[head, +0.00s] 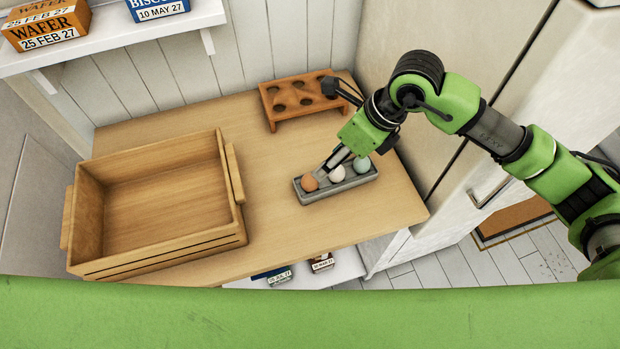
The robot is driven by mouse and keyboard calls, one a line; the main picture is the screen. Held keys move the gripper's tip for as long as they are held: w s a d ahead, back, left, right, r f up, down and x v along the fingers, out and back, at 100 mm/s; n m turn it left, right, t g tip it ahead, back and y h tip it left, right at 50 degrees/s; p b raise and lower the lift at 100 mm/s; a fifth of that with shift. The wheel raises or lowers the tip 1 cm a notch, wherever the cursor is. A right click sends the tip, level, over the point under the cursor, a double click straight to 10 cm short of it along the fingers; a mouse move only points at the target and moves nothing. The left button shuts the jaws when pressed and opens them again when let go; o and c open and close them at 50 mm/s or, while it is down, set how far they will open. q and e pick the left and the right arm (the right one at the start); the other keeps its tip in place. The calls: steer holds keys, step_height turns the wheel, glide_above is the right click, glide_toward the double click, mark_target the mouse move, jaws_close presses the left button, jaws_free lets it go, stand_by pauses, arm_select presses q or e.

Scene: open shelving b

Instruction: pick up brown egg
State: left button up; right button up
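A brown egg (310,183) sits in the left end of a small grey tray (336,189) on the wooden table. A white egg (337,174) is in the middle of the tray, and a pale blue-green egg (362,165) is at its right end. My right gripper (321,174) reaches down from the upper right, with its fingers at the upper right side of the brown egg. Its fingertips are small and partly hidden, so I cannot tell whether they are open or touch the egg. My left gripper is out of view.
A large empty wooden crate (165,259) stands on the left of the table. An orange-brown rack with holes (283,115) stands at the back. A white shelf (130,34) with boxes is at upper left. A tall pale cabinet borders the table on the right.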

mark_target(313, 178)
steer(key=p+x, duration=0.1)
steer(key=x, duration=0.9)
steer(key=shift+p, duration=0.4)
steer(key=shift+r, duration=0.1)
steer(key=c, duration=0.8)
